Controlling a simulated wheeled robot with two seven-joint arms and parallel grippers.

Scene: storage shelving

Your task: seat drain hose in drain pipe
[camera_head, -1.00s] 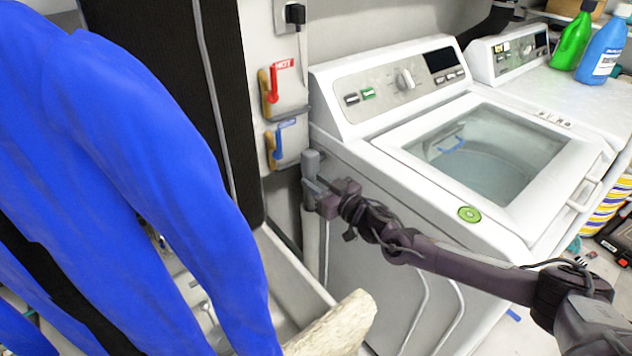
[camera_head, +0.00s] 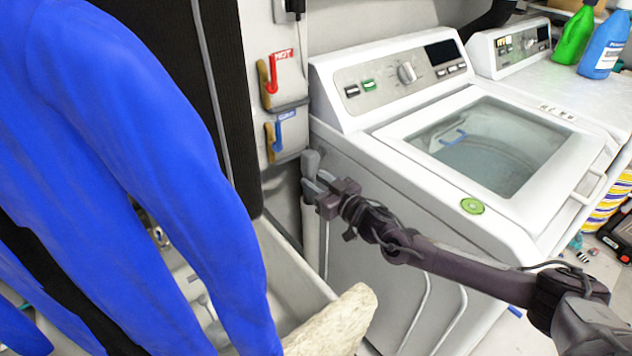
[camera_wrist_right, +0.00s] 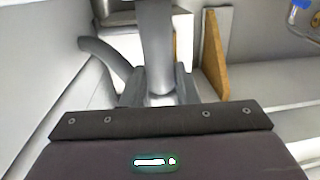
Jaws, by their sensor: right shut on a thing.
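The grey drain hose (camera_head: 311,160) stands upright at the left side of the near washer, its rounded top just above my right gripper. My right gripper (camera_head: 314,186) is shut on the hose. In the right wrist view the hose (camera_wrist_right: 156,45) runs upright between the fingers, and a curved grey length bends away to the left. A pale vertical pipe (camera_head: 311,235), which looks like the drain pipe, shows directly below the gripper. The fingers hide the place where hose and pipe come together, so I cannot tell how deep the hose sits. My left gripper is out of view.
The near washer (camera_head: 345,225) stands close on the right. Red (camera_head: 269,88) and blue (camera_head: 277,135) valve handles are on the wall above. A blue garment (camera_head: 150,150) hangs at left. A pale sink (camera_head: 285,260) and a rough pale object (camera_head: 335,325) lie below.

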